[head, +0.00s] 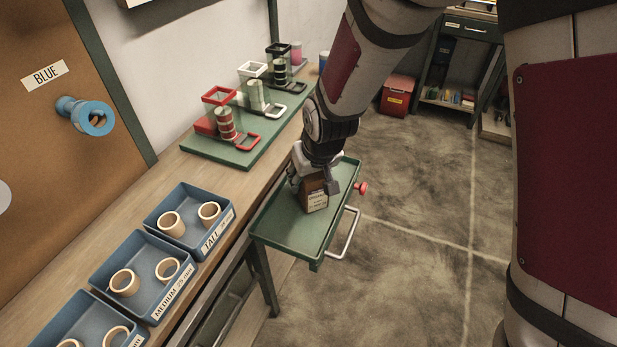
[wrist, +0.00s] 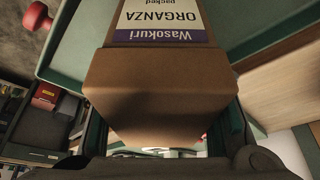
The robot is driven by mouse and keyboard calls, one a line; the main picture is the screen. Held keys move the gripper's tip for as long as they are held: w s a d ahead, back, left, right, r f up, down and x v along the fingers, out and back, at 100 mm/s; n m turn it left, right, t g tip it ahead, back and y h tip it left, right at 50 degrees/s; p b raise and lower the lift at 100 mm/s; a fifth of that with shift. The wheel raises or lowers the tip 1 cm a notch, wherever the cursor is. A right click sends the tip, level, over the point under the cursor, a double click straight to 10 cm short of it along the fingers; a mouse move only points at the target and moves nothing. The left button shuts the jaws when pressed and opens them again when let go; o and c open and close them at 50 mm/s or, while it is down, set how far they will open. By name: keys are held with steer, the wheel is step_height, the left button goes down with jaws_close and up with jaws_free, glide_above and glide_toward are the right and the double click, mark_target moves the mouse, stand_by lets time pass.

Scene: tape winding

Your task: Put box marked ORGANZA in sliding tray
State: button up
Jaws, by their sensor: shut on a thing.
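The box marked ORGANZA is a brown carton with a white and purple label; it fills the middle of the wrist view (wrist: 160,85) and shows small in the head view (head: 316,202). My gripper (head: 318,186) is shut on it, with a finger on each side. The green sliding tray (head: 283,236) juts out from the bench, with a red knob and a pale handle. The box is over the tray's far half, inside its rim as seen from the head. I cannot tell whether its underside touches the tray floor.
Blue bins marked TALL (head: 190,242) and MEDIUM (head: 126,295) hold tan rings on the wooden bench, left of the tray. A green board (head: 238,154) with spools and coloured frames lies behind. A red box (head: 396,95) stands on the floor. The tray's near half is bare.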

mark_target(316, 176)
steer(key=shift+f, duration=0.1)
steer(key=o, duration=1.2)
steer(key=shift+o, duration=0.2)
steer(key=p+v, duration=0.2)
steer(key=v, duration=0.9)
steer(key=shift+s+r, duration=0.1)
steer(key=shift+r, duration=0.15)
steer(key=shift+s+d+r, duration=0.1)
steer(key=shift+s+r, duration=0.05)
steer(key=shift+r, duration=0.25)
